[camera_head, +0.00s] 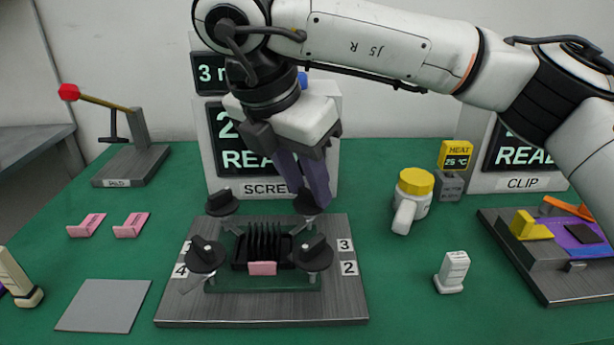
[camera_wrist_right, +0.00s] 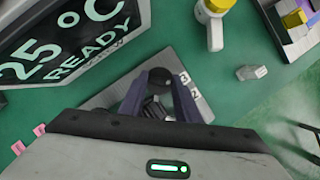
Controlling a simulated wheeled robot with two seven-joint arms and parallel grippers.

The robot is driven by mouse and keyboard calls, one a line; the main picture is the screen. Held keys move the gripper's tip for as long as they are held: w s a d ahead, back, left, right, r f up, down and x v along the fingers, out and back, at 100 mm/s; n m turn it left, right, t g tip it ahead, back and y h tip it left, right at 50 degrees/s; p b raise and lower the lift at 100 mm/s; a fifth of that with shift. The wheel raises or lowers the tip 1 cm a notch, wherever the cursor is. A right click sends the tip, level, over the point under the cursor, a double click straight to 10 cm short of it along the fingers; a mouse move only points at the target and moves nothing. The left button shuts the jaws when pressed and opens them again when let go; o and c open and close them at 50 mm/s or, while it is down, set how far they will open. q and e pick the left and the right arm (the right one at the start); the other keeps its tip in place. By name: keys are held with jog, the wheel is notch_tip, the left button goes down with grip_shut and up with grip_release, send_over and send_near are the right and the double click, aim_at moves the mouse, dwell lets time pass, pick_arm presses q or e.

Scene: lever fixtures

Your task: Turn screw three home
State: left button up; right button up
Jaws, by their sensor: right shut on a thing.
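The steel screw fixture (camera_head: 340,290) lies on the green table in the head view, with a black finned block (camera_head: 263,245) in its middle. Screw three's black knob (camera_head: 308,203) is at its back right, near the label 3 (camera_head: 345,245). My right gripper (camera_head: 308,192) comes down from above with its purple fingers shut on that knob, partly covering it. In the right wrist view the fingers (camera_wrist_right: 162,85) flank the dark knob. Knobs also stand at back left (camera_head: 221,202), front left (camera_head: 206,255) and front right (camera_head: 312,254). My left gripper is out of view.
A screen marked SCREW (camera_head: 268,188) stands close behind the fixture. A white bottle with a yellow cap (camera_head: 412,195) and a small white block (camera_head: 452,272) are to the right. The clip fixture (camera_head: 545,255) is at far right. Pink pieces (camera_head: 130,225) lie left.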

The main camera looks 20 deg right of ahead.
jog(key=shift+m, duration=0.4)
jog(key=o, duration=1)
jog(key=shift+o, duration=0.2)
jog(key=shift+a+r, duration=0.1)
jog(key=shift+r, duration=0.05)
jog(key=p+v, duration=0.3)
jog(key=v, duration=0.7)
